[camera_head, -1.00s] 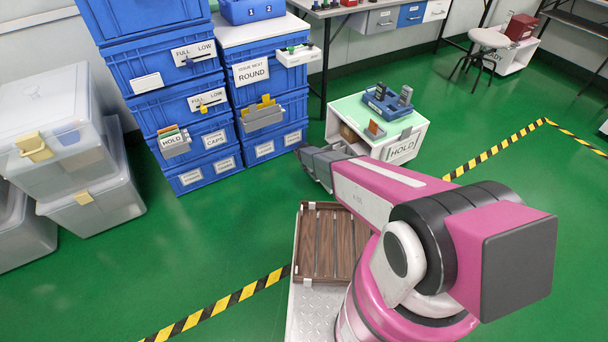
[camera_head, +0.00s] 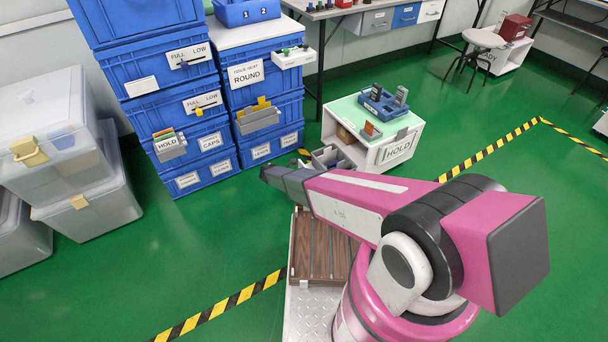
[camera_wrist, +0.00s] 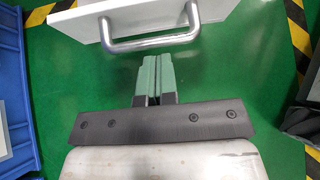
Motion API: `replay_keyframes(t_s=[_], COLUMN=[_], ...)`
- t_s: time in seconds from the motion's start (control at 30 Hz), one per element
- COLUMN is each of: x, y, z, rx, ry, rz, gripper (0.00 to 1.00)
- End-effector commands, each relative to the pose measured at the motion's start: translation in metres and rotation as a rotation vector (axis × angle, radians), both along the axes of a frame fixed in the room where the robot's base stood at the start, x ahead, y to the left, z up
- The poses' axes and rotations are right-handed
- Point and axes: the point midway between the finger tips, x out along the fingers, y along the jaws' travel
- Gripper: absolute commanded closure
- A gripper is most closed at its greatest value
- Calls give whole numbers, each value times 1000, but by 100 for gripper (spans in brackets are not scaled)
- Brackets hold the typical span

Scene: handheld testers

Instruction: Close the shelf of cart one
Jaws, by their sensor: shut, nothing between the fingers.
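In the wrist view a white front panel (camera_wrist: 215,18) with a metal bar handle (camera_wrist: 155,42) hangs ahead of my gripper. My gripper (camera_wrist: 152,72) has its green fingers shut together and empty, just short of the handle and seemingly apart from it. In the head view its fingers cannot be made out.
Blue crates (camera_head: 185,105) are stacked to the left of the cart. A blue rack (camera_head: 382,103) and an orange card (camera_head: 371,131) stand on its top. A slatted wooden tray (camera_head: 325,255) is beneath my arm. Clear green floor (camera_head: 210,235) lies to the left.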

Motion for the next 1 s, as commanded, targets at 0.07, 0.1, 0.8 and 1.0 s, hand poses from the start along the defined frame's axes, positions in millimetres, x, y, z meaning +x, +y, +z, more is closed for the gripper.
replay_keyframes(t_s=[0.07,0.1,0.8,1.0], x=[-2,-3,28,41], y=[13,18,-18,-38], z=[3,6,-1,-9], rx=[-92,-130,-233,-232], ry=[-82,-122,-263,-262], rz=[17,24,51,51], gripper=[100,100,100,100])
